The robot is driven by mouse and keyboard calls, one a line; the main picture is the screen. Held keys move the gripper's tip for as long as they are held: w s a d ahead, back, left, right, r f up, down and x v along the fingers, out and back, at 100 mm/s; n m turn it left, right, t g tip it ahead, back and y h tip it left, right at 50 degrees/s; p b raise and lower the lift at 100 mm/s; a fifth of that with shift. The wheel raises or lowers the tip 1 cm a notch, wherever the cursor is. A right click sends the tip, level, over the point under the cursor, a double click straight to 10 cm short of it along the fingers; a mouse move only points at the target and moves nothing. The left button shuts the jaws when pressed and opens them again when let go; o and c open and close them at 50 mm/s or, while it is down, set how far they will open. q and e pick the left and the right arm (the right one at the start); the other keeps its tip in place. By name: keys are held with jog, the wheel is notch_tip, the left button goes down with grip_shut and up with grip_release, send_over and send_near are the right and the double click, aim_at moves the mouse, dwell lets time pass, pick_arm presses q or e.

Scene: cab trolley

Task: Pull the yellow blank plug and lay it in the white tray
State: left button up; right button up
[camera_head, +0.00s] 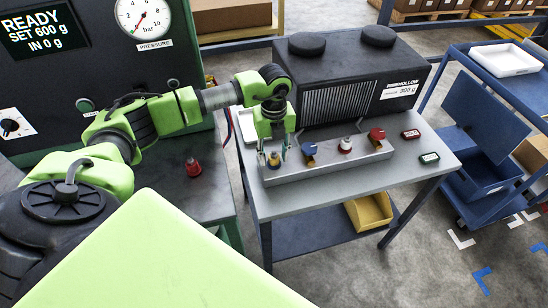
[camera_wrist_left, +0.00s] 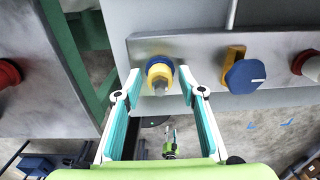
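The yellow blank plug (camera_head: 274,160) sits in the front of the grey metal manifold (camera_head: 330,164). In the left wrist view the plug (camera_wrist_left: 158,68) shows a yellow ring, some blue and a grey metal end. My left gripper (camera_head: 276,152) is open at the plug. In the left wrist view its fingertips (camera_wrist_left: 160,80) stand on either side of the plug, with a gap at each side. A white tray (camera_head: 505,60) lies on the blue trolley at the right. Another white tray-like thing (camera_head: 247,126) shows partly behind my left arm. My right gripper is not in view.
Blue (camera_head: 309,149), white-and-red (camera_head: 345,145) and red (camera_head: 376,134) fittings stand along the manifold. A black unit (camera_head: 350,80) stands behind it. A loose red fitting (camera_head: 193,167) is on the left bench. A yellow bin (camera_head: 370,212) is on the shelf below.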

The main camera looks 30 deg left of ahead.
aim_at(274, 152)
pick_arm(q)
grip_shut()
jog(key=shift+r, duration=0.15)
jog(key=shift+w+r+p, duration=0.1)
jog(key=shift+r+p, duration=0.25)
jog(key=shift+p, duration=0.05)
jog(key=shift+r+p, duration=0.35)
jog(key=shift+r, duration=0.2)
jog(key=shift+r+p, duration=1.3)
jog(key=shift+r, duration=0.65)
